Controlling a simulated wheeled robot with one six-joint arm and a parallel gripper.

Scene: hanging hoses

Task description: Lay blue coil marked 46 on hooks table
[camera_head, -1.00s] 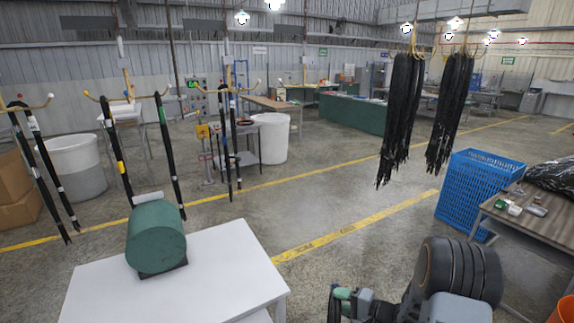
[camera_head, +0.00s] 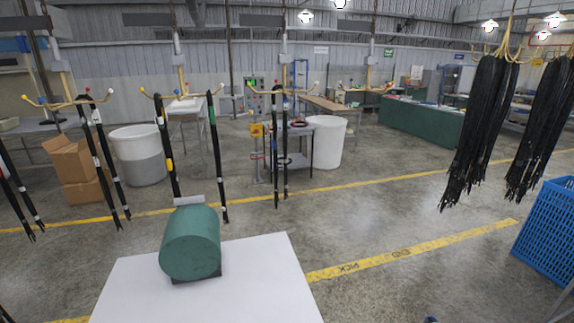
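No blue coil and no number 46 can be made out. Black hoses (camera_head: 168,150) with small coloured bands hang from yellow hooks (camera_head: 182,93) with coloured tips, at the left and middle. A white table (camera_head: 215,290) stands close in front, with a green drum (camera_head: 191,243) on a dark base at its far side. I cannot tell whether this is the hooks table. My gripper is not in view; only a tiny bluish bit shows at the bottom edge, too little to identify.
Thick black hose bundles (camera_head: 478,125) hang at the right, near a blue crate (camera_head: 548,232). White bins (camera_head: 138,160), cardboard boxes (camera_head: 76,165) and a small dark cart (camera_head: 297,150) stand farther back. Grey floor with yellow lines is clear between the white table and the bundles.

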